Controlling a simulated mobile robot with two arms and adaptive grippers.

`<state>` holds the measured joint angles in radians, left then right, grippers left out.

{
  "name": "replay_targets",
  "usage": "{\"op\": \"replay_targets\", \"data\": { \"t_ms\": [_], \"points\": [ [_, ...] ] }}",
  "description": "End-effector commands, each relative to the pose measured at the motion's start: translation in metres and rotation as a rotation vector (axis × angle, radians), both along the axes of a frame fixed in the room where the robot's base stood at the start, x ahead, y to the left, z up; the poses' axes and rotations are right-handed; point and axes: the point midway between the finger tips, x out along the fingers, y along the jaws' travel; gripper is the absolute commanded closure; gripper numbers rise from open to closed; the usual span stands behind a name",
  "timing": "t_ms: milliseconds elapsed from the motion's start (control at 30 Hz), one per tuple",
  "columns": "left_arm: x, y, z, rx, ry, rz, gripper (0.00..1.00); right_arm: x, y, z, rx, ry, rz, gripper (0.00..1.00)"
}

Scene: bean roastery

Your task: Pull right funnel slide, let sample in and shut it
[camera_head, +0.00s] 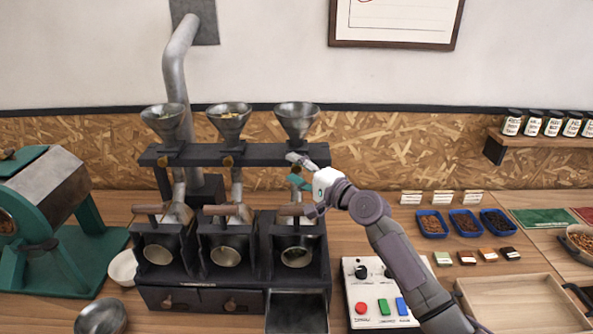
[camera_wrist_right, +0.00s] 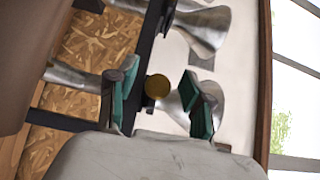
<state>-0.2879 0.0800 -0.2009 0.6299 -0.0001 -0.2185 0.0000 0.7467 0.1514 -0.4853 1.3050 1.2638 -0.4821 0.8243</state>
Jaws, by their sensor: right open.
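The right metal funnel (camera_head: 297,118) stands on the dark rail (camera_head: 262,153) above the sample roaster. Its inside looks grey and bare. My right gripper (camera_head: 296,170) is open just in front of the rail below this funnel. In the right wrist view, a round brass slide knob (camera_wrist_right: 157,87) sits between the open green-padded fingers (camera_wrist_right: 160,98), with gaps on both sides. In the head view my gripper hides that knob. The slide looks pushed in, but its length is hard to judge. My left gripper is in neither view.
The left funnel (camera_head: 163,120) and middle funnel (camera_head: 229,121) hold some pale contents. A control box (camera_head: 375,290) and an empty wooden tray (camera_head: 525,305) lie to the right.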

Motion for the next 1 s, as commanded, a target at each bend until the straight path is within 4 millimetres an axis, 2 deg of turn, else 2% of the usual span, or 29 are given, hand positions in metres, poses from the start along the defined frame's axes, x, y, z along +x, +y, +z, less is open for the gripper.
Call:
{"op": "replay_targets", "data": {
  "t_ms": [67, 233, 700, 1000],
  "points": [
    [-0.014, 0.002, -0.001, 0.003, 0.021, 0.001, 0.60, 0.000, -0.001, 0.000, 0.000, -0.001, -0.001, 0.49],
    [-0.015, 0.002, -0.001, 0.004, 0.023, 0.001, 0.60, -0.010, -0.012, 0.000, 0.000, -0.001, -0.002, 0.49],
    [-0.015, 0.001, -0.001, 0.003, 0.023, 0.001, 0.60, -0.076, -0.075, 0.000, -0.003, 0.000, -0.001, 0.49],
    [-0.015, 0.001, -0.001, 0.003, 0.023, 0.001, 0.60, -0.086, -0.085, 0.001, -0.001, -0.001, 0.000, 0.49]
  ]
}}
